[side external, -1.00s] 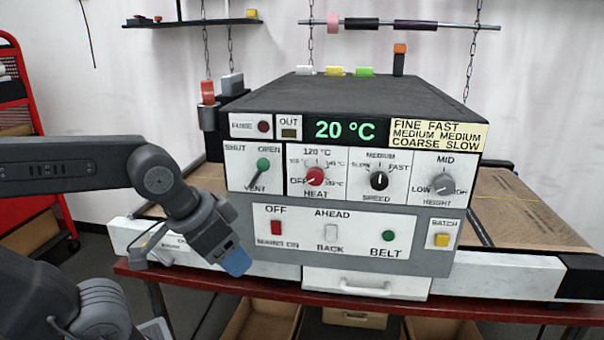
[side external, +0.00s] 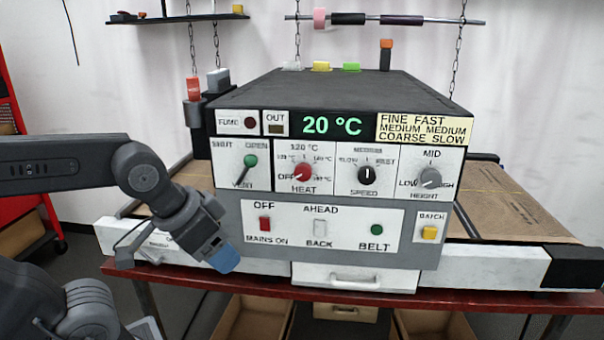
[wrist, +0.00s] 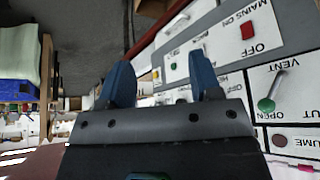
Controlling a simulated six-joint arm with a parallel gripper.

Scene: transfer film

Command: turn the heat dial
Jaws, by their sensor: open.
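The heat dial (side external: 303,173) is a red knob on the white panel of the grey machine, in the side view. Its pointer seems to face OFF at its lower left, but the marking is small. The green display (side external: 332,125) above reads 20 °C. My gripper (side external: 226,260) is low and left of the dial, in front of the panel's lower left corner, apart from the dial. In the wrist view my gripper (wrist: 162,78) has its two blue fingers spread with nothing between them. I cannot make out the heat dial in the wrist view.
Close around the dial are the green vent lever (side external: 250,161), black speed dial (side external: 367,175), grey height dial (side external: 430,177) and red mains switch (side external: 265,223). A white drawer (side external: 355,278) sits below. Air in front of the dial is clear.

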